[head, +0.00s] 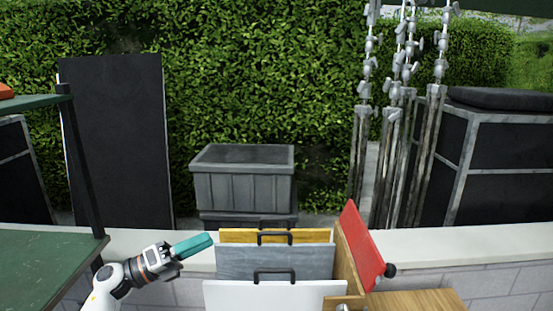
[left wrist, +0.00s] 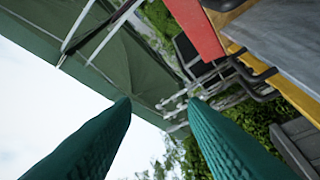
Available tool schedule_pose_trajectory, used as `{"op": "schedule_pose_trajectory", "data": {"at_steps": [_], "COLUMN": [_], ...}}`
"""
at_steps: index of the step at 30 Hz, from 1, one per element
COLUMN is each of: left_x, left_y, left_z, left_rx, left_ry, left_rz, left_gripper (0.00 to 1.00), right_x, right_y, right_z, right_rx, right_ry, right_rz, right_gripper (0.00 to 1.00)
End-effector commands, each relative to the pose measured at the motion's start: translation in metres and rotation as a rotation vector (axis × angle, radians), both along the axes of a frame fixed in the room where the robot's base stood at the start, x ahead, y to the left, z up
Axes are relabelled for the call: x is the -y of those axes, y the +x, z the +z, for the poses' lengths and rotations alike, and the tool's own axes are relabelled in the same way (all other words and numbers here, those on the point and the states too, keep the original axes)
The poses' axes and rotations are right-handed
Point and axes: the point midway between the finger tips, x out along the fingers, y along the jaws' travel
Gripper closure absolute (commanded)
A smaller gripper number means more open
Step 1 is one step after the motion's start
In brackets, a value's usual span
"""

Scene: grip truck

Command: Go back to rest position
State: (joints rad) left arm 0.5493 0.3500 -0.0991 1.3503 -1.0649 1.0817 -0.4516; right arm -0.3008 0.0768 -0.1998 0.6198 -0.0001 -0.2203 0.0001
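My left gripper (head: 200,243) is raised at the lower left of the head view, beside the upright panels and apart from them. Its teal fingers overlap in that view. In the left wrist view the two fingers (left wrist: 158,103) stand apart with nothing between them. My right gripper is not in view.
Upright white (head: 245,295), grey (head: 230,262) and yellow (head: 230,235) panels with black handles stand in front, beside a tilted red panel (head: 362,250). A green shelf (head: 40,265) is at left. A grey bin (head: 243,190) stands behind the low wall (head: 440,248). Metal stands (head: 400,150) rise at right.

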Motion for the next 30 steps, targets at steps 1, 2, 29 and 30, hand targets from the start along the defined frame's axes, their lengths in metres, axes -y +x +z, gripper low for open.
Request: {"op": "schedule_pose_trajectory", "data": {"at_steps": [1, 2, 29, 30], "left_x": [-0.013, -0.023, -0.163, -0.161], "left_y": [0.013, 0.022, 0.066, 0.054], "left_z": [0.017, 0.027, -0.243, -0.270], "left_rx": [-0.054, -0.091, -1.349, -1.386], "left_ry": [-0.134, -0.219, -1.543, -1.539], "left_rz": [0.064, 0.102, 0.779, 0.818], "left_gripper": [0.60, 0.60, 0.60, 0.60], "right_x": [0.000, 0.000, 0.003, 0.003], "right_y": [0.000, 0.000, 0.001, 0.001], "right_z": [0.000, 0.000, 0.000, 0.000], "right_rx": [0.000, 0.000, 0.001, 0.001], "right_ry": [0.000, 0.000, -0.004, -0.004], "right_rz": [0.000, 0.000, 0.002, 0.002], "right_gripper": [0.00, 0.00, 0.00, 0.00]}}
